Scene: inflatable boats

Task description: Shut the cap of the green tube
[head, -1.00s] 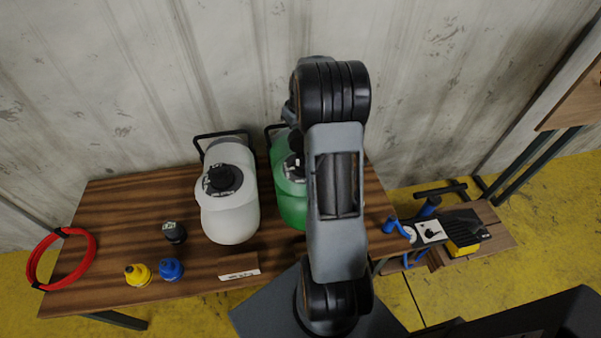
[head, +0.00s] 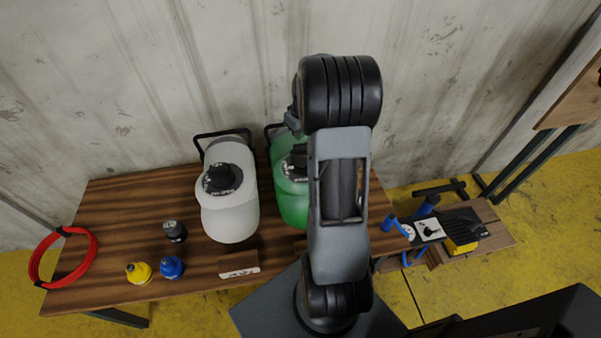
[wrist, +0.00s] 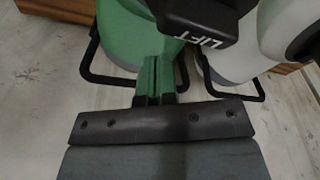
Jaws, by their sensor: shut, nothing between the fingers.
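The green tube (head: 292,198) is a rounded green container standing on the wooden table, partly hidden behind my arm in the head view. Its black cap (head: 297,160) shows beside my arm; how far it stands open cannot be told there. In the wrist view the green tube (wrist: 118,35) is at the top, with a dark flap marked LIFT (wrist: 205,18) close to the camera at upper right. My gripper (wrist: 156,65) is shut and empty, its fingers pointing toward the green tube's side below the flap. Contact cannot be told. The head view hides my gripper.
A white container (head: 230,208) with a black cap stands left of the green one. A corrugated wall (head: 150,80) stands behind.

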